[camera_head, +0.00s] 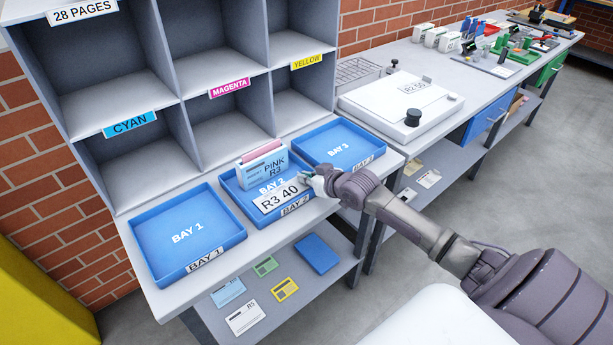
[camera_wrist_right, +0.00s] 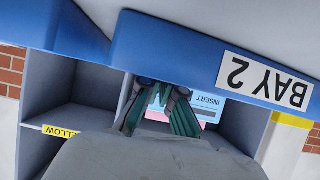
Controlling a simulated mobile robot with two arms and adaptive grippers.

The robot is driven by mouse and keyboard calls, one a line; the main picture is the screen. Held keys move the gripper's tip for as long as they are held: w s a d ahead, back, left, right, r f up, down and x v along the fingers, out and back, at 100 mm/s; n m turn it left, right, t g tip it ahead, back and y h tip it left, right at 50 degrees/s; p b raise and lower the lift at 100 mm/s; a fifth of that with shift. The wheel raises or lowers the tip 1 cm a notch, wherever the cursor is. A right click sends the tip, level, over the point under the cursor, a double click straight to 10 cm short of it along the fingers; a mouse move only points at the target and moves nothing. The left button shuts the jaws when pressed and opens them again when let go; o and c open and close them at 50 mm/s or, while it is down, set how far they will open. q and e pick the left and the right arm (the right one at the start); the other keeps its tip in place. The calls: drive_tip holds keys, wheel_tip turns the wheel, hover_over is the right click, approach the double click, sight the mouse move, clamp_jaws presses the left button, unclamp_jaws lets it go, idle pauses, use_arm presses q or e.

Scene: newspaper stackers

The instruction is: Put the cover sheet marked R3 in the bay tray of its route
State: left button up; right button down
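The cover sheet marked R3 40 (camera_head: 281,196) is a white card in the front part of the blue Bay 2 tray (camera_head: 237,205). My right gripper (camera_head: 311,179) is low at the tray's right front corner, beside the sheet's right end. In the right wrist view its two green fingers (camera_wrist_right: 163,98) show a gap between them and no sheet. The sheet is hidden there behind the tray's front wall (camera_wrist_right: 180,50). My left gripper is not in view.
The Bay 1 tray (camera_head: 182,265) and Bay 3 tray (camera_head: 338,168) flank Bay 2 and look empty. Shelf compartments (camera_head: 215,125) rise behind. A white device (camera_head: 385,105) with an R2 50 card stands to the right. Several cards lie on the lower shelf (camera_head: 300,300).

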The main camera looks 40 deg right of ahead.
drive_tip(key=shift+f, duration=0.15)
drive_tip(key=c, duration=1.3)
unclamp_jaws()
drive_tip(key=v, duration=1.2)
